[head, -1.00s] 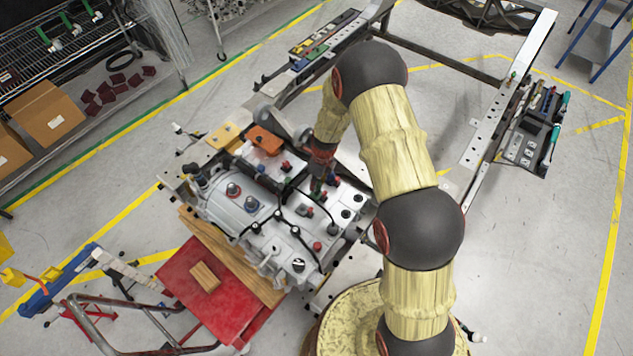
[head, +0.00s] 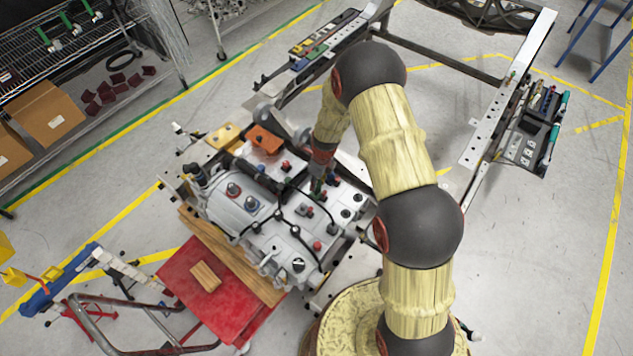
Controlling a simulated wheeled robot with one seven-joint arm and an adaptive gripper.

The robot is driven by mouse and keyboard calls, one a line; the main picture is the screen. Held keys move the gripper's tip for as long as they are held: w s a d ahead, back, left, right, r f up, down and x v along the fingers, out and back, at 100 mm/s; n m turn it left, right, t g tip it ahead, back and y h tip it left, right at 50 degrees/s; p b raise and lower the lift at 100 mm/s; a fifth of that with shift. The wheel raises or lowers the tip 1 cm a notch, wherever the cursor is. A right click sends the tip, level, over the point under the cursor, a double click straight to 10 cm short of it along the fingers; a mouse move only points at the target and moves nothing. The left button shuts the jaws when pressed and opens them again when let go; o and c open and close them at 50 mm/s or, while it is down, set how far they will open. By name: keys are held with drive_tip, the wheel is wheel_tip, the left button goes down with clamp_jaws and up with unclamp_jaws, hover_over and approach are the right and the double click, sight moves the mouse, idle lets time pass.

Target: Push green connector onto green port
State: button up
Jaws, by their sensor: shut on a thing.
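My gripper (head: 318,181) points down over the right rear part of the grey machine block (head: 240,215). It is shut on the green connector (head: 316,187), of which only a small green patch shows at the fingertips. The connector is at the block's top face, close to small red and dark fittings. The green port is not distinguishable; my gripper and the connector cover that spot. I cannot tell whether the connector touches the port.
Black cables run over the block, with red-capped fittings (head: 317,246) around. An orange part (head: 265,139) sits at its rear. A red cart (head: 205,290) stands at front left.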

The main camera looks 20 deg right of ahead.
drive_tip(key=shift+f, duration=0.1)
drive_tip(key=shift+f+b, duration=0.65)
drive_tip(key=shift+f, duration=0.45)
drive_tip(key=shift+f, duration=0.5)
drive_tip(key=o, duration=1.2)
drive_tip(key=shift+c, duration=0.2)
wheel_tip(320, 180, up, 6)
drive_tip(key=p, duration=0.4)
drive_tip(key=shift+r, duration=0.1)
